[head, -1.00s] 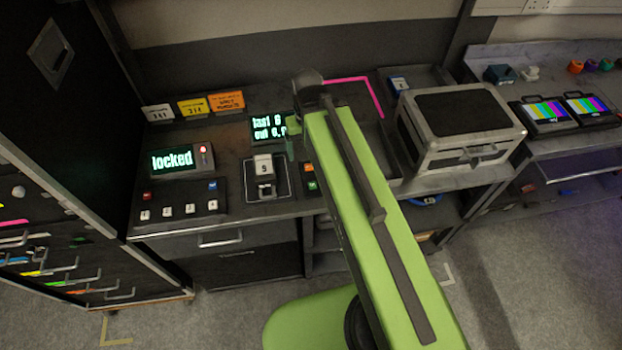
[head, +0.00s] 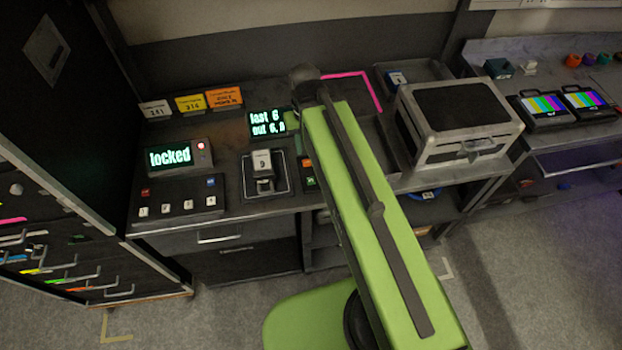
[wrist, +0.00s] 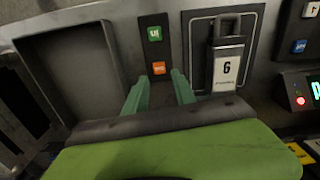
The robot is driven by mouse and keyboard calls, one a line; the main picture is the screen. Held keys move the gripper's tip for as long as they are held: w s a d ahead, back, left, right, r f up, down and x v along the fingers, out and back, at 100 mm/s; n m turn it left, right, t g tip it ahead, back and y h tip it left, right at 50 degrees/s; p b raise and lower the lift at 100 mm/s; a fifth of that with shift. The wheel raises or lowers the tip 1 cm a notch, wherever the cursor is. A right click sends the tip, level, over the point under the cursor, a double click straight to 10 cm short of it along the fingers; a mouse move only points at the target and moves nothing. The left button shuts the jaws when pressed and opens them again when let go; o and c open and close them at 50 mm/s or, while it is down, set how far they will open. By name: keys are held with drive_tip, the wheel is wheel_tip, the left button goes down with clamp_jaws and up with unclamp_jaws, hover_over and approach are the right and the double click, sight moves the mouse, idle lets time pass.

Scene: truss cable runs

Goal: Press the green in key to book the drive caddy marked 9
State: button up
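The green in key (wrist: 155,34) and the orange key (wrist: 158,68) sit on one dark key strip. The wrist view is upside down, so "in" reads reversed. My gripper (wrist: 158,88) is open and empty, its two green fingers pointing at the strip, nearest the orange key, with the green key beyond. I cannot tell whether they touch the surface. The drive caddy (head: 262,163) reads 9 in the head view and stands in a dock beside the strip. It also shows in the wrist view (wrist: 227,70), where its label looks like 6.
A screen (head: 268,122) shows "last 6" and an "out" line. Left are a "locked" display (head: 170,157) with a red light and a numbered key panel (head: 178,201). A silver case (head: 460,125) stands right. An empty tray (wrist: 75,75) adjoins the strip.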

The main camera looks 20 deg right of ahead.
clamp_jaws()
idle(1.1)
